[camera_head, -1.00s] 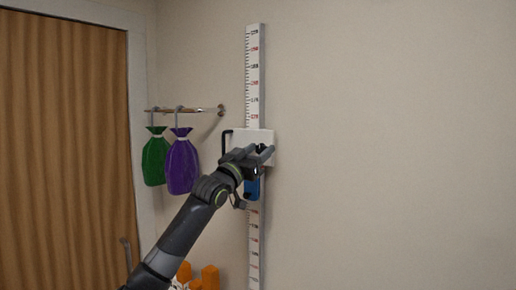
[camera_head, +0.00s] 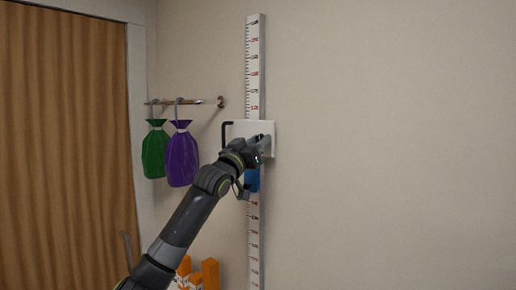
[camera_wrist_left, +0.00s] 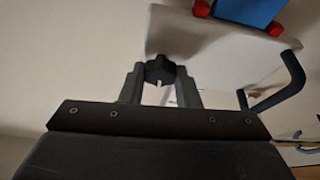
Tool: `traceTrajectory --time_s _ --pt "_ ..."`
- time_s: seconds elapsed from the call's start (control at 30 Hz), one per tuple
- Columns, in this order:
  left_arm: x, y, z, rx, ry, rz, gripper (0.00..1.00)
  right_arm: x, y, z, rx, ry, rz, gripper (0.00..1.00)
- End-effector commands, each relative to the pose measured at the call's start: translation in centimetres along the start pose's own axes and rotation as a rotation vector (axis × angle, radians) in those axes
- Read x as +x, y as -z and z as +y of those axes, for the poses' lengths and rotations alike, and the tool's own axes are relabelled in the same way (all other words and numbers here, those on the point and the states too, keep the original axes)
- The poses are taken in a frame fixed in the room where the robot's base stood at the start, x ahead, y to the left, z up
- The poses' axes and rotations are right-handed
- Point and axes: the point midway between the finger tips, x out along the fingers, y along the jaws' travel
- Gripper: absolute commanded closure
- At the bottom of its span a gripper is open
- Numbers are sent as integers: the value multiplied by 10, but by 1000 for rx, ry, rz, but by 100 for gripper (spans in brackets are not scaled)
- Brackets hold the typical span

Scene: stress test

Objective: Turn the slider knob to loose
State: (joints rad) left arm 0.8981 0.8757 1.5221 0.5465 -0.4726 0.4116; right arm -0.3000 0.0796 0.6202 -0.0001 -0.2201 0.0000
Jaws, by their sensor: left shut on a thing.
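The slider is a white plate (camera_head: 240,130) on a tall white measuring scale (camera_head: 253,80) on the wall. It has a black bent handle (camera_head: 225,135) on its left and a blue block (camera_head: 252,180) below. My left gripper (camera_head: 263,147) is at the plate's front and hides the knob in the head view. In the left wrist view, the dark knob (camera_wrist_left: 160,71) with a pale pointer mark sits between the fingers of my left gripper (camera_wrist_left: 160,82), which is shut on it. Any loose marking is not readable. My right gripper is not in view.
A green bag (camera_head: 154,150) and a purple bag (camera_head: 181,158) hang from a wall rail (camera_head: 185,102) left of the scale. A brown curtain (camera_head: 60,150) is at far left. Orange objects (camera_head: 210,273) stand low behind my arm. The wall at right is clear.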

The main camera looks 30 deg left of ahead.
Motion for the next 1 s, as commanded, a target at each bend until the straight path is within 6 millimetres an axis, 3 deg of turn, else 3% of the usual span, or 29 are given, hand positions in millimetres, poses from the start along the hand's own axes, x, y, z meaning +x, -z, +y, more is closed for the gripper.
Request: traceTrajectory --time_s 0.03,0.4,1.0 --pt "-2 -4 0 -26 10 5 94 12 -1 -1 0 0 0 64" --pt "-3 -4 2 -330 134 6 94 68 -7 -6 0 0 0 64" --pt "-1 0 3 -858 352 4 94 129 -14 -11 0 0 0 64"
